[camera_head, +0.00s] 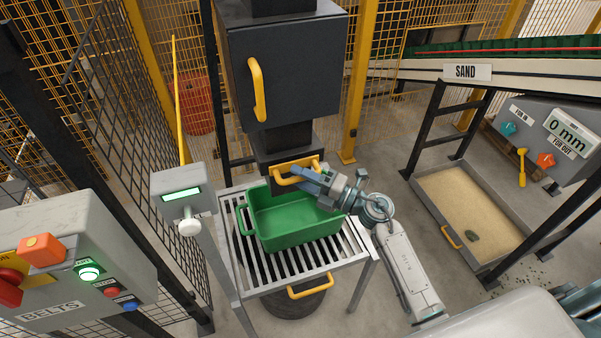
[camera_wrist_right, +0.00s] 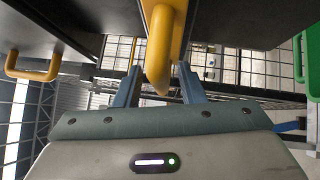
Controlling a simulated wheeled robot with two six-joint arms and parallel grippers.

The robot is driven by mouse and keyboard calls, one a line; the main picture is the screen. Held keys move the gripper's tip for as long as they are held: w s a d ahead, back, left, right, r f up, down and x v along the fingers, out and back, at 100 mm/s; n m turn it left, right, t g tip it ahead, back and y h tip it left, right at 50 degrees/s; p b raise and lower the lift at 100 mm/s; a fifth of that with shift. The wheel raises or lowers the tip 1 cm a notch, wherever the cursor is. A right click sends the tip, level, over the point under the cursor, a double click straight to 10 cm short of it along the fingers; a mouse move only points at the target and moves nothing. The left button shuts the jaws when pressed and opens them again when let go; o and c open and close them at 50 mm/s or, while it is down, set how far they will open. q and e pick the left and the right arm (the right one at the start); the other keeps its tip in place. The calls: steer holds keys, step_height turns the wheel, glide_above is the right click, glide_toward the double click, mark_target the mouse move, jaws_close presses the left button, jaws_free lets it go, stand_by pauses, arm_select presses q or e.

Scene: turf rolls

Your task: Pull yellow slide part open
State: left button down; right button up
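The yellow slide handle (camera_head: 284,181) sits on the dark slide block (camera_head: 289,154) below the dark cabinet. My right gripper (camera_head: 300,174) reaches it from the right, above the green bin. In the right wrist view, the yellow handle (camera_wrist_right: 161,45) stands between the two blue fingers (camera_wrist_right: 158,88). The fingers are apart, with gaps to the handle on both sides. The slide's opening is hidden. My left gripper is not in view.
The green bin (camera_head: 275,243) stands on a slatted metal table (camera_head: 238,270) beneath the slide. Another yellow handle (camera_head: 257,90) is on the cabinet above. A post with a display (camera_head: 184,195) stands left. A sand tray (camera_head: 470,200) lies right.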

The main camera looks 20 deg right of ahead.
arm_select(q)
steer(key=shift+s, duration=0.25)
arm_select(e)
steer(key=shift+w+a, duration=0.1)
steer(key=shift+c, duration=0.5)
jaws_close()
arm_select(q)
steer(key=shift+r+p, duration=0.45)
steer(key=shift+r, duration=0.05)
arm_select(e)
steer(key=s, duration=0.5)
steer(key=shift+o, duration=0.5)
jaws_free()
